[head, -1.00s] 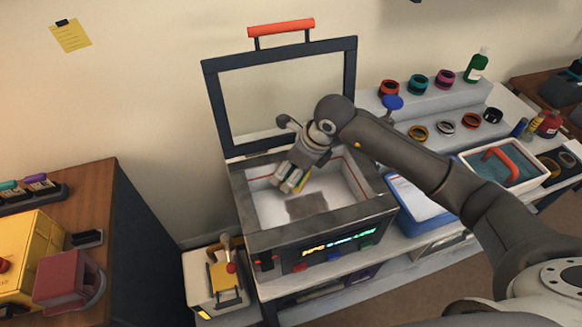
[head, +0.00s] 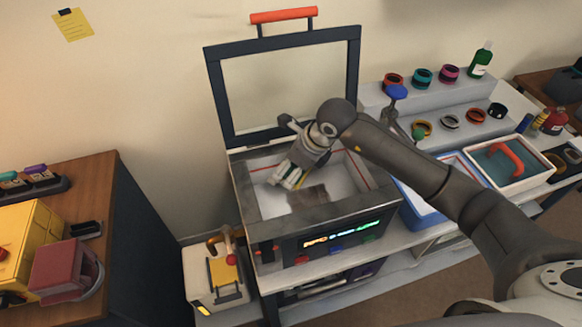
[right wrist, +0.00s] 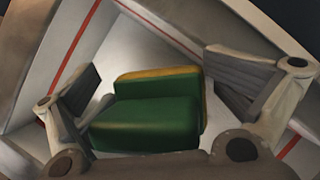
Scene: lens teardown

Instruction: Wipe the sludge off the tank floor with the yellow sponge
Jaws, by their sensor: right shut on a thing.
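The open tank (head: 350,209) stands on the bench with its framed lid raised. A brown-grey sludge patch (head: 310,195) lies on its pale floor, near the front middle. My right gripper (head: 281,183) reaches down into the tank, left of and behind the patch. It is shut on the sponge (right wrist: 148,122), which shows green with a yellow layer between the two fingers in the right wrist view. In the head view the sponge is mostly hidden by the gripper. I cannot tell whether it touches the floor. My left gripper is not in view.
The raised lid (head: 214,95) with its orange handle (head: 284,16) stands behind the arm. To the right are a blue-rimmed tray (head: 425,213), a white bin (head: 500,183) and a step with several coloured rings. A yellow-and-white device (head: 222,275) stands left of the tank.

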